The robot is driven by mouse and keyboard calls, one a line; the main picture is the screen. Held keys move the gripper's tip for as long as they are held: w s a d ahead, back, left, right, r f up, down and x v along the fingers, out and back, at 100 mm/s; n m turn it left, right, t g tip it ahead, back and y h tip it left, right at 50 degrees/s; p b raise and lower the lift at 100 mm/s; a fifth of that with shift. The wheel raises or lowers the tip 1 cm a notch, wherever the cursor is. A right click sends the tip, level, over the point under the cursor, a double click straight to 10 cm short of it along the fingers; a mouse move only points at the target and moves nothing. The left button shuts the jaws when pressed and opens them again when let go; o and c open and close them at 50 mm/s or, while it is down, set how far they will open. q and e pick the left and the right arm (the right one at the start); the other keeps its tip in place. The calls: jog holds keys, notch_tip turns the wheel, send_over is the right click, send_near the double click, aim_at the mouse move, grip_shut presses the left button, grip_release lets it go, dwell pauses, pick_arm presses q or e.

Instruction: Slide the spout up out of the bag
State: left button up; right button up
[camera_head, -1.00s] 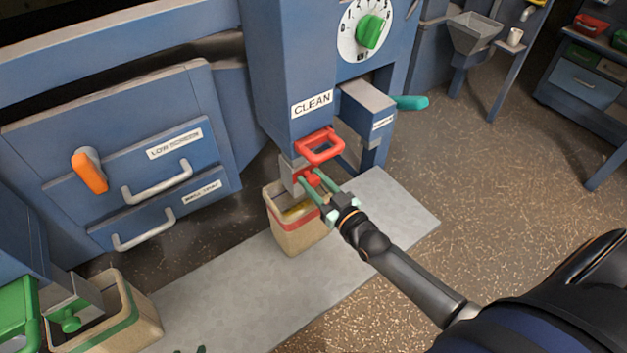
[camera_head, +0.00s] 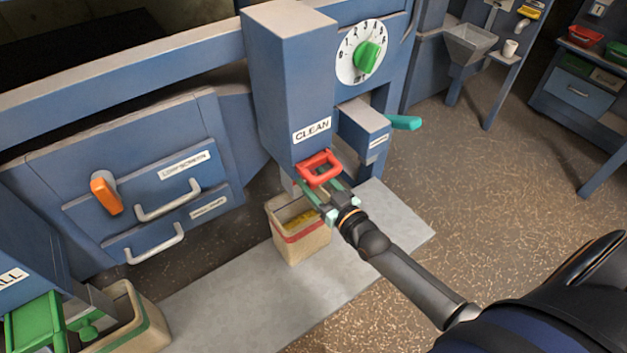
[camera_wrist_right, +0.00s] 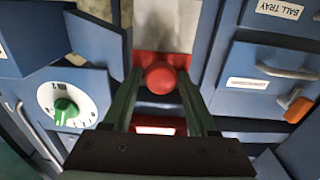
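The grey spout (camera_head: 288,184) hangs under the blue housing marked CLEAN in the head view. Its lower end shows near the back rim of the bag; the gripper hides part of it. The tan bag (camera_head: 304,249) with a red band stands upright below, with yellowish contents visible. My right gripper (camera_head: 322,190) is at the spout's front, just below the red handle. In the right wrist view, its green fingers close on both sides of the spout's round red knob (camera_wrist_right: 160,78). My left gripper is out of view.
The red handle (camera_head: 320,168) sits right above my right gripper. A teal lever (camera_head: 404,123) and a dial with a green knob (camera_head: 367,56) are to the right. Another bag (camera_head: 150,335) stands at lower left. The floor at right is clear.

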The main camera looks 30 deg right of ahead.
jog(key=shift+o, duration=0.7)
jog(key=shift+f, duration=0.15)
jog(key=shift+s+f, duration=0.1)
jog(key=shift+s, duration=0.1)
jog(key=s+d, duration=0.1)
jog(key=s, duration=1.1)
jog(key=shift+d, duration=0.35)
jog(key=s+a+f+g+p, duration=0.4)
jog(key=s+a+f+g, duration=0.4)
jog(key=s+a+g, duration=0.1)
jog(key=shift+s+a+f+p, duration=0.25)
jog(key=shift+s+p, duration=0.15)
jog(key=shift+s, duration=0.4)
